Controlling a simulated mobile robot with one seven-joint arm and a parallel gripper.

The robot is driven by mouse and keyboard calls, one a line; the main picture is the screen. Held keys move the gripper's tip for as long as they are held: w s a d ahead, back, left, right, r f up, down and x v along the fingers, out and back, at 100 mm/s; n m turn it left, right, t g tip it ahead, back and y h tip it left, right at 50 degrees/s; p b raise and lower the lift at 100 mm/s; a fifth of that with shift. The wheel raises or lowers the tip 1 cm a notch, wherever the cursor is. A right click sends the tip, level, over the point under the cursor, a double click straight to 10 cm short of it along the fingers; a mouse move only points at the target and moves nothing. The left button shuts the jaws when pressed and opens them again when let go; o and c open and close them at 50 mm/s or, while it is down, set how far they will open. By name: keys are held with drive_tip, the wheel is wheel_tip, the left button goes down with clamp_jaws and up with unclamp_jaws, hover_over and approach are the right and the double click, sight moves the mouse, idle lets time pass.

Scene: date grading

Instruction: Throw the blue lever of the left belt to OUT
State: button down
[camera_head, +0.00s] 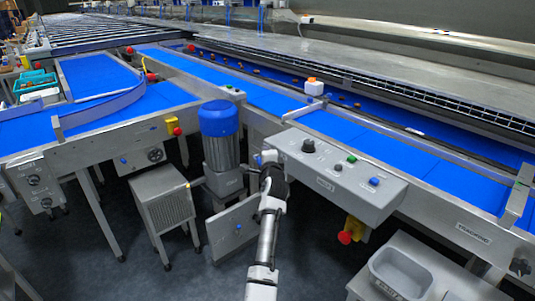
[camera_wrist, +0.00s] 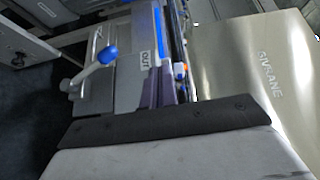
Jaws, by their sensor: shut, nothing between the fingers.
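The lever with a blue ball knob (camera_wrist: 107,55) shows in the wrist view, upper left. Its pale arm slants down and left from the knob to a grey housing. A label reading OUT (camera_wrist: 147,57) is to the right of the knob, and the knob stands apart from it. I cannot make out this lever in the head view; my arm may hide it. My gripper (camera_head: 267,158) is shut and empty at the left end of the grey control console.
The grey console (camera_head: 318,183) has knobs and buttons, with a red emergency button (camera_head: 345,237) below. A blue-topped motor (camera_head: 220,118) stands just left of my gripper. The left belt (camera_head: 95,75) and long belt (camera_head: 265,97) lie beyond. A grey tray (camera_head: 372,267) is front right.

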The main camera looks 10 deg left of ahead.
drive_tip(key=s+d+r, duration=0.1)
drive_tip(key=s+r, duration=0.2)
drive_tip(key=s, duration=0.2)
drive_tip(key=shift+r+b, duration=0.3)
drive_tip(key=shift+b, duration=0.1)
